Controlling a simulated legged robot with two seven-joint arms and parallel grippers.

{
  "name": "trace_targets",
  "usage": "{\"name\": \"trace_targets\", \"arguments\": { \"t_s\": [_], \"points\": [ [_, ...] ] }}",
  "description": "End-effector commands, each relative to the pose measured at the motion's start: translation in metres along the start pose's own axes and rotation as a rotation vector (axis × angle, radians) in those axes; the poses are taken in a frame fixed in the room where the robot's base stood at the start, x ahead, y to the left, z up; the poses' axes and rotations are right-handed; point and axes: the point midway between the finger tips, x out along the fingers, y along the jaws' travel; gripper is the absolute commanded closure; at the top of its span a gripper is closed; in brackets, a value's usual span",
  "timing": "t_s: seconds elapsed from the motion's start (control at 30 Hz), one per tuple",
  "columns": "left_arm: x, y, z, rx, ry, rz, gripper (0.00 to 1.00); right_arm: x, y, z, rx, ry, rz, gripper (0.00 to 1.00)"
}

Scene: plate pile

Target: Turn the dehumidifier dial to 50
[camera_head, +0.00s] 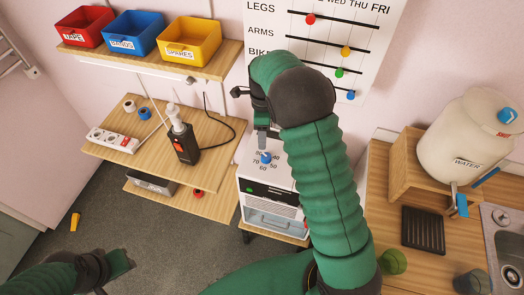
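The dehumidifier (253,200) is a white box standing at the middle, with a dark front panel and a small green light. Its blue dial (265,157) is on the top face, with printed numbers around it; 70, 60 and 50 show on the near side. The dial's exact setting is too small to read. My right gripper (263,140) points down just above and behind the dial, partly hidden by my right wrist. I cannot tell whether its fingers touch the dial or are open. My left gripper (122,264) is low at the bottom left, away from the dehumidifier, seemingly empty.
A wooden shelf (105,150) with a power strip (113,139) and a black device (185,145) is left of the dehumidifier. Red, blue and yellow bins sit above. A water jug (465,135) and counter (385,215) are on the right. A yellow object (75,222) lies on the floor.

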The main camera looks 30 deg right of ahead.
Motion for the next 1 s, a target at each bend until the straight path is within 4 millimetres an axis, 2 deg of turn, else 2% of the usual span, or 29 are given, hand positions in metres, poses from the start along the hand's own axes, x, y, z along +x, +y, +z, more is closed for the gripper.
{"name": "trace_targets", "arguments": {
  "t_s": [0.2, 0.4, 0.53, 0.8, 1.0],
  "points": [
    [-0.009, 0.000, -0.002, 0.001, 0.000, 0.000, 0.64, 0.060, -0.003, -0.005, 0.003, 0.000, 0.009, 0.44],
    [-0.014, 0.001, -0.004, 0.002, 0.001, 0.000, 0.64, 0.099, -0.001, -0.002, 0.001, 0.002, 0.004, 0.44],
    [-0.015, 0.001, -0.004, 0.002, 0.001, 0.000, 0.64, 0.110, 0.001, 0.001, 0.000, 0.003, 0.000, 0.44],
    [-0.015, 0.000, -0.004, 0.001, 0.000, 0.000, 0.64, 0.113, -0.002, -0.001, 0.000, 0.000, 0.000, 0.44],
    [-0.015, 0.000, -0.004, 0.001, 0.000, 0.000, 0.64, 0.114, -0.003, -0.002, 0.001, -0.001, 0.001, 0.70]
  ]
}}
